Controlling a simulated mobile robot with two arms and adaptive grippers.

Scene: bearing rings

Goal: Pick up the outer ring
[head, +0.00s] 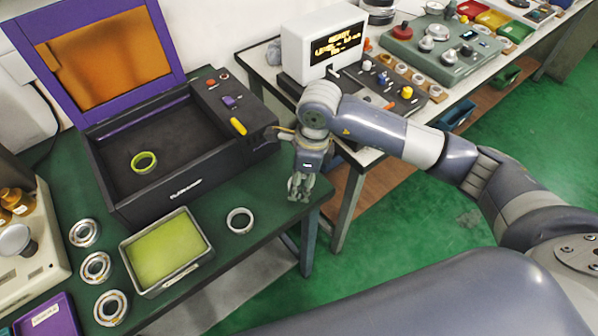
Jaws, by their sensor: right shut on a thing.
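A plain silver ring (239,220) lies flat on the green table, right of the tray of yellow-green liquid. A yellow-green ring (144,162) lies inside the open black box. I cannot tell which of them is the outer ring. My right gripper (299,190) points down by the table's right edge, right of the silver ring and apart from it. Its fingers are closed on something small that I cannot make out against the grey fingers. My left gripper is not in view.
The black box (185,190) has a raised purple-framed lid (98,50). Several bearings (96,267) stand in a column left of the liquid tray (199,278). A second bench (350,145) with a display unit (322,40) and a knobbed panel is behind my right arm.

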